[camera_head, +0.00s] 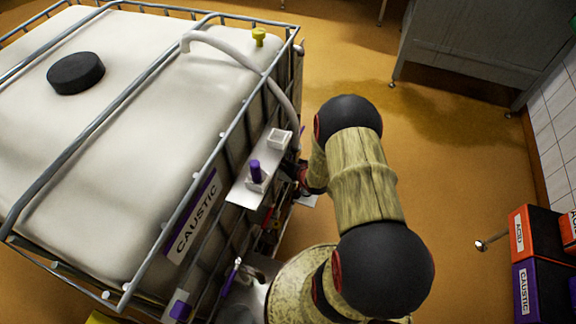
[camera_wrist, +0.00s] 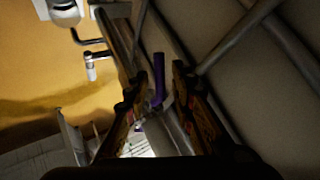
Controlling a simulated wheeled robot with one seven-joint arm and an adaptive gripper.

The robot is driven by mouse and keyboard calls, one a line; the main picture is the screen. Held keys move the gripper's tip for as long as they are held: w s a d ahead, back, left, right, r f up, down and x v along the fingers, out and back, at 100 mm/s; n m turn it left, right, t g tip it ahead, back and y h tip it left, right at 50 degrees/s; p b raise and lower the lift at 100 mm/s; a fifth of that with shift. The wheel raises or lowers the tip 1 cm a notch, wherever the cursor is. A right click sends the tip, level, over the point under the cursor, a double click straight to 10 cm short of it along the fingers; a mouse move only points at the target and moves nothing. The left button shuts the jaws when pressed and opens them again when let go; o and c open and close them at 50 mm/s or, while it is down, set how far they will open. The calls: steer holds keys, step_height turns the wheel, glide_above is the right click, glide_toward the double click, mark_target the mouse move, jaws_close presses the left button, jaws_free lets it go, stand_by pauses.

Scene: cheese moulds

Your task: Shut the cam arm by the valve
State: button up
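In the wrist view, my gripper (camera_wrist: 160,82) has its two dark fingers apart. A purple lever (camera_wrist: 159,70), which looks like a cam arm, stands in the gap between them; I see no clear contact. A grey cylindrical fitting (camera_wrist: 158,135) lies below the lever between the fingers, partly hidden by them. I cannot make out the valve itself or tell how far the lever is turned. In the head view, my gripper is mostly hidden beside the caged tank, behind my arm and a white bracket (camera_head: 242,192).
The white caustic tank (camera_head: 130,130) stands in a metal cage (camera_head: 150,270) on the left, with a pale hose (camera_head: 225,47) over its top. Caged bars (camera_wrist: 235,40) run close to the right finger. Orange and purple boxes (camera_head: 543,290) stand at the right.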

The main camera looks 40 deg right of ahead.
steer(key=c, duration=0.3)
jaws_close()
stand_by(0.6)
